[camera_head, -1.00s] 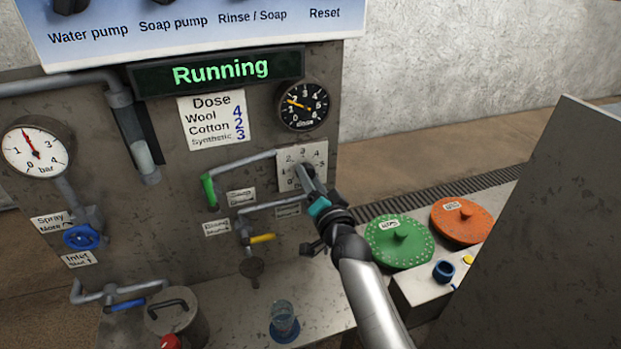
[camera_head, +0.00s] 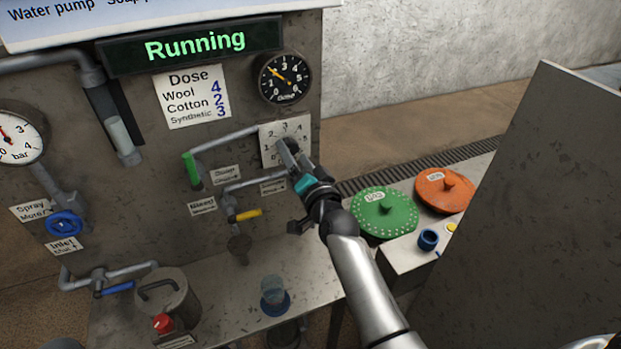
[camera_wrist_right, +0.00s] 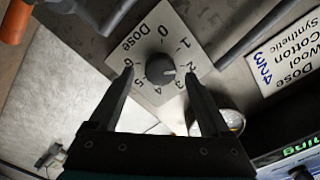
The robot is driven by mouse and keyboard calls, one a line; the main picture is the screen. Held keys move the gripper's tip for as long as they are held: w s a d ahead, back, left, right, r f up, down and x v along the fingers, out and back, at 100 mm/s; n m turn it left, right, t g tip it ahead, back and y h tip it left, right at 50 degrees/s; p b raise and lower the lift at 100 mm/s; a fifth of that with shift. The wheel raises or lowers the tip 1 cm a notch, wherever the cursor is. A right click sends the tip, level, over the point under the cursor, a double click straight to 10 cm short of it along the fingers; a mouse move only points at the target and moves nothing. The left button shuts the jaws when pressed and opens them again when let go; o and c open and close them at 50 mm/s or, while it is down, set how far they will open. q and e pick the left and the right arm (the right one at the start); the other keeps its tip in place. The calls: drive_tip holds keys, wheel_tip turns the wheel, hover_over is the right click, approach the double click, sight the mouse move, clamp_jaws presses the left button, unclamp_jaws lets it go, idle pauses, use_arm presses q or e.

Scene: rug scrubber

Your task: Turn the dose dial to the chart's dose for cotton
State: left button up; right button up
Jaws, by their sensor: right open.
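The dose chart (camera_head: 192,97) reads Wool 4, Cotton 2, Synthetic 3. The round dose gauge (camera_head: 285,78) has its yellow needle near 2. My left gripper is not in view.
The display (camera_head: 195,45) reads "Running". Pipes with a green lever (camera_head: 191,169) and a yellow lever (camera_head: 247,214) lie left of the dial. A green lid (camera_head: 385,220) and an orange lid (camera_head: 444,184) lie right. A grey panel (camera_head: 530,210) stands at the far right.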

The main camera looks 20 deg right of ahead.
drive_tip(key=s, duration=1.4)
drive_tip(key=shift+s+d, duration=0.2)
drive_tip(key=shift+d, duration=0.05)
drive_tip(key=s+a+f+n+g+b, duration=0.1)
drive_tip(key=s+f+n+g, duration=0.15)
drive_tip(key=f, duration=0.85)
drive_tip(key=s+a+f+n+g+b, duration=0.1)
drive_tip(key=s+f+g+b, duration=0.2)
drive_tip(key=f, duration=0.8)
drive_tip(key=s+a+f+n+g, duration=0.15)
drive_tip(key=s+f, duration=0.25)
drive_tip(key=f, duration=0.7)
drive_tip(key=s+d+f+n+g+b, duration=0.2)
drive_tip(key=s+f+g, duration=0.3)
drive_tip(key=s+f, duration=0.6)
drive_tip(key=s+d+f+n+g+b, duration=0.2)
drive_tip(key=s+f+n+g, duration=0.2)
drive_tip(key=s+f, duration=0.7)
drive_tip(key=s+g, duration=0.1)
drive_tip(key=s, duration=0.6)
drive_tip(key=shift+d+f+n+h, duration=0.3)
drive_tip(key=shift+d+f, duration=0.1)
